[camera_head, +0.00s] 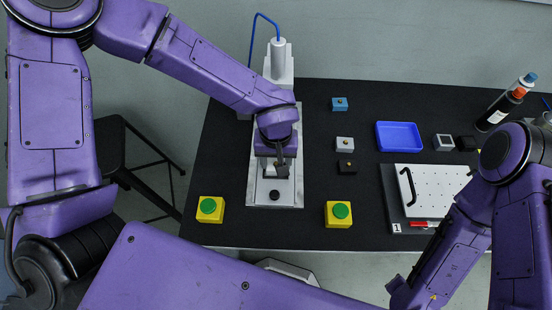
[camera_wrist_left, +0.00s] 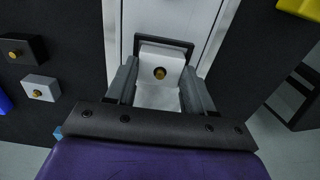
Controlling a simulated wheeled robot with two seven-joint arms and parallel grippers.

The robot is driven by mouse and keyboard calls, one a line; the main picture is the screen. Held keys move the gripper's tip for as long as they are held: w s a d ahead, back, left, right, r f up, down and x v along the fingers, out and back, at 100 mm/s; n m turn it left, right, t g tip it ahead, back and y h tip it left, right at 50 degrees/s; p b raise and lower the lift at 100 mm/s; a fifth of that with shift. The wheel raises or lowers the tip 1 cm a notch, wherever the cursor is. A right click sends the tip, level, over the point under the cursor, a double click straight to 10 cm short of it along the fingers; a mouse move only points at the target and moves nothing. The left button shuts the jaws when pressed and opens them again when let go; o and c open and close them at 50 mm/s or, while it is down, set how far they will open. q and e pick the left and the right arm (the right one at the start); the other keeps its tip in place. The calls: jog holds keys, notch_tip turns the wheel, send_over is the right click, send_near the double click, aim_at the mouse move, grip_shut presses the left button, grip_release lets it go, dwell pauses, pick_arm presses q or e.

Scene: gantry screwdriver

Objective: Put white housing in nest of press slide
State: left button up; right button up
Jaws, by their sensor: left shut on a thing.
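My left gripper (camera_head: 281,166) is over the press slide (camera_head: 258,193) in the head view, pointing down. In the left wrist view the left gripper (camera_wrist_left: 160,84) is shut on the white housing (camera_wrist_left: 157,58), a pale block with a brass insert in its front. The housing is between the two fingers. The dark frame of the nest (camera_wrist_left: 137,43) shows around the housing's far end. I cannot tell whether the housing is seated in it or just above it. In the head view the gripper mostly hides the housing. My right gripper is out of view.
Yellow boxes with green buttons stand left (camera_head: 210,209) and right (camera_head: 339,214) of the slide. The press head (camera_head: 279,62) rises behind. Blue (camera_head: 340,104), grey (camera_head: 345,144) and black (camera_head: 346,167) housings, a blue tray (camera_head: 400,136) and a white perforated plate (camera_head: 432,187) lie to the right.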

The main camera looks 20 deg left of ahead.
aim_at(276, 163)
pick_arm(q)
jog(key=shift+s+f, duration=0.1)
jog(key=o, duration=1.1)
jog(key=shift+c, duration=0.2)
notch_tip(276, 163, up, 12)
jog(key=p, duration=0.1)
jog(key=shift+r, duration=0.2)
